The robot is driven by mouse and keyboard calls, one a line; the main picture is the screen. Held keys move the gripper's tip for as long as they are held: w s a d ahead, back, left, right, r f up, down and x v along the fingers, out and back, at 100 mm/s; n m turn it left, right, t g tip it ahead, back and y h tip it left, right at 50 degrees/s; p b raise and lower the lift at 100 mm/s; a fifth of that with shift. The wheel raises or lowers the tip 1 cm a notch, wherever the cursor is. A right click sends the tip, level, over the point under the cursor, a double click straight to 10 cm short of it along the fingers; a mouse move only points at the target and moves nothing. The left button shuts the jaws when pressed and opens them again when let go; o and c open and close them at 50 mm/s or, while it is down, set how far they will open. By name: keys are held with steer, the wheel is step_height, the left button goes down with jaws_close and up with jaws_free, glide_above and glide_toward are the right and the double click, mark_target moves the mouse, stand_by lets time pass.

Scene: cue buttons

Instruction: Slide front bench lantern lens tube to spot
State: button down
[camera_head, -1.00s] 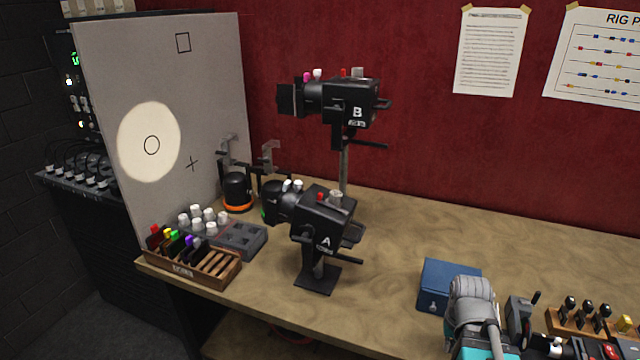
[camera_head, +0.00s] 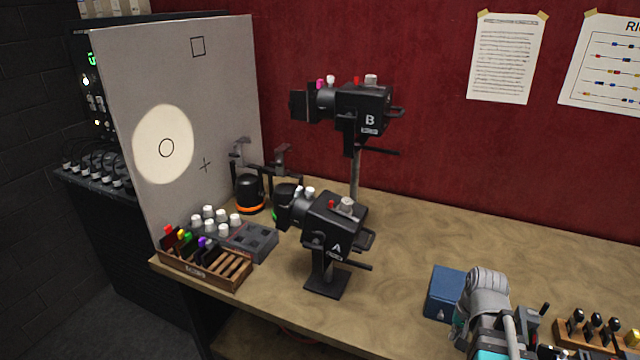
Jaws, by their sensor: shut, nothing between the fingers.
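The front bench lantern A (camera_head: 335,233) is a black lantern on a stand with a flat foot, aimed left at the grey board. Its lens tube (camera_head: 294,208) juts from the left end, with pale knobs on top and a green edge at its front. How far the tube is slid out is hard to tell. A bright round patch (camera_head: 148,160) with soft-looking edges lies on the grey board (camera_head: 215,100), around a small drawn circle. Part of my arm shows at the lower right, well right of lantern A. My gripper's fingers are not visible.
Lantern B (camera_head: 362,105) stands on a post behind A. A wooden rack (camera_head: 200,275) with coloured tabs and a grey tray (camera_head: 250,242) sit left of A. A blue box (camera_head: 445,290) stands beside my arm. The bench between A and the box is clear.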

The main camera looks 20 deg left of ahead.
steer(key=w+a+r+m+y+p, duration=0.3)
steer(key=w+a+r+m+p, duration=0.2)
steer(key=a+r, duration=0.5)
steer(key=w+a+r+m+y+p, duration=0.3)
steer(key=w+a+r+m+p, duration=0.2)
steer(key=a+r+p, duration=0.5)
steer(key=w+a+r+m+g+y+p, duration=0.1)
steer(key=w+a+r+m+y+p, duration=0.2)
steer(key=w+a+r+m+p, duration=0.2)
steer(key=a+r+p, duration=0.3)
steer(key=a+r, duration=0.3)
steer(key=shift+w+a, duration=0.2)
steer(key=shift+a, duration=0.1)
steer(key=shift+a+f+b, duration=0.45)
steer(key=shift+f+b, duration=0.05)
steer(key=b, duration=0.4)
glide_toward(311, 198)
steer(key=x, duration=0.3)
steer(key=shift+s+a+f, duration=0.1)
steer(key=shift+s+a, duration=0.05)
steer(key=shift+s, duration=0.15)
steer(key=shift+b+x, duration=0.65)
steer(key=shift+x, duration=0.25)
steer(key=shift+a, duration=0.1)
